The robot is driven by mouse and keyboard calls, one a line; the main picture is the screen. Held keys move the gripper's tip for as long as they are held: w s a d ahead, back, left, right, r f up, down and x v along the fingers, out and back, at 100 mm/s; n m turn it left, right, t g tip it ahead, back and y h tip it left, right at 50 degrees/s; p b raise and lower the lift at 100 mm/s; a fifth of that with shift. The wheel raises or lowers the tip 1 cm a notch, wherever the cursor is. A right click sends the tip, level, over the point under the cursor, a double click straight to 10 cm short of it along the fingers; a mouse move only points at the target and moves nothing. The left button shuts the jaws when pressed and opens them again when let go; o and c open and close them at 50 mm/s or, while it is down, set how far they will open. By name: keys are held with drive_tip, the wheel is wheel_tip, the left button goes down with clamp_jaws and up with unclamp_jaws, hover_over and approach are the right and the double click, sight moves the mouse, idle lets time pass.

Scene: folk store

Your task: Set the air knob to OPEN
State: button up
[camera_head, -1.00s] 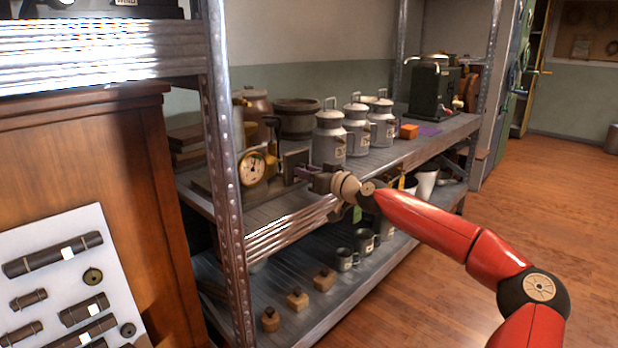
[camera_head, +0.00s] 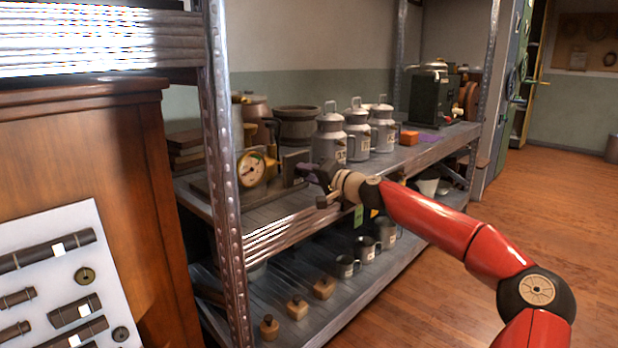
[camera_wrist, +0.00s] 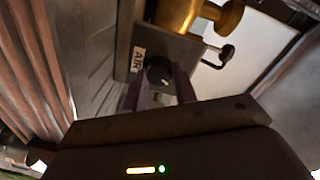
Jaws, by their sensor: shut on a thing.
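The air knob (camera_wrist: 158,71) is a small dark round knob with a light mark, on a grey plate beside a white AIR label (camera_wrist: 138,60) in the wrist view. The two fingers of my gripper (camera_wrist: 160,83) stand on either side of it, shut on the knob. In the head view my gripper (camera_head: 316,176) is at the shelf's front edge, by a small dark panel (camera_head: 293,166); the knob is hidden there. I cannot read any OPEN marking.
A brass gauge (camera_head: 251,169) stands left of the panel; brass fitting (camera_wrist: 186,14) and black-tipped lever (camera_wrist: 226,52) are close to the fingers. Lidded metal cans (camera_head: 329,138) stand behind my gripper. A metal shelf post (camera_head: 222,170) is at the left. Mugs (camera_head: 364,249) stand on the lower shelf.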

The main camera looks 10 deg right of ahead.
drive_tip(key=shift+m, duration=1.7)
drive_tip(key=o, duration=1)
drive_tip(key=b+v, duration=0.1)
drive_tip(key=v, duration=0.6)
drive_tip(key=shift+s+d+b, duration=0.3)
